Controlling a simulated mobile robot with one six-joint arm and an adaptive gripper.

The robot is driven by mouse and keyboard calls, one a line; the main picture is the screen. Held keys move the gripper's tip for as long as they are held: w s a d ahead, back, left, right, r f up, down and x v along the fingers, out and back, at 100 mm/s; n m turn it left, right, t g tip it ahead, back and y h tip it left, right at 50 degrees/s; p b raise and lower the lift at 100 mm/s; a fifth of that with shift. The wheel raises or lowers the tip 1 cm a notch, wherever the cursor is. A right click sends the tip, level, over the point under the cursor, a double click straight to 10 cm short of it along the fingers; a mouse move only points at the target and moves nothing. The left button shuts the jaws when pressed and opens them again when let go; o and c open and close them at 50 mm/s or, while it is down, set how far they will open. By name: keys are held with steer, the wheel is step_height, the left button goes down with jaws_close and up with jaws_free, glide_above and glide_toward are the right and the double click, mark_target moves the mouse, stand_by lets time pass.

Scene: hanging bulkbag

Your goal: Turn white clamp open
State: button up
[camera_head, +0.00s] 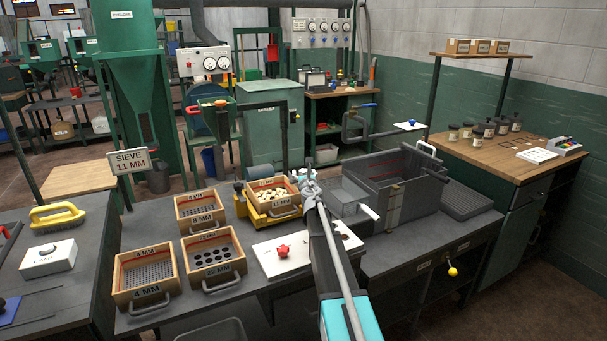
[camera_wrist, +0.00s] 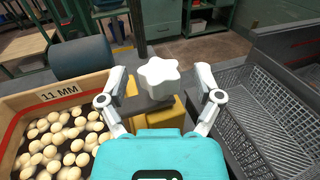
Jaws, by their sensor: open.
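The white clamp is a star-shaped knob (camera_wrist: 165,78) on a dark bracket, seen in the wrist view just ahead of my gripper (camera_wrist: 161,84). My gripper is open, with one finger to the left of the knob and one to the right, and a gap shows on both sides. In the head view my gripper (camera_head: 309,186) is beside the yellow sieve shaker (camera_head: 261,217). There the knob is hard to tell apart from my fingers. The 11 MM sieve (camera_wrist: 62,97) with pale round pieces lies left of the knob.
A grey mesh basket (camera_wrist: 262,125) stands close to the right of my gripper. Wooden sieves (camera_head: 214,259) stand left. A grey bin (camera_head: 405,200) stands right.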

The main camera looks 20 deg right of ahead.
steer(key=shift+w, duration=0.25)
jaws_close()
steer(key=shift+d, duration=0.1)
stand_by(0.3)
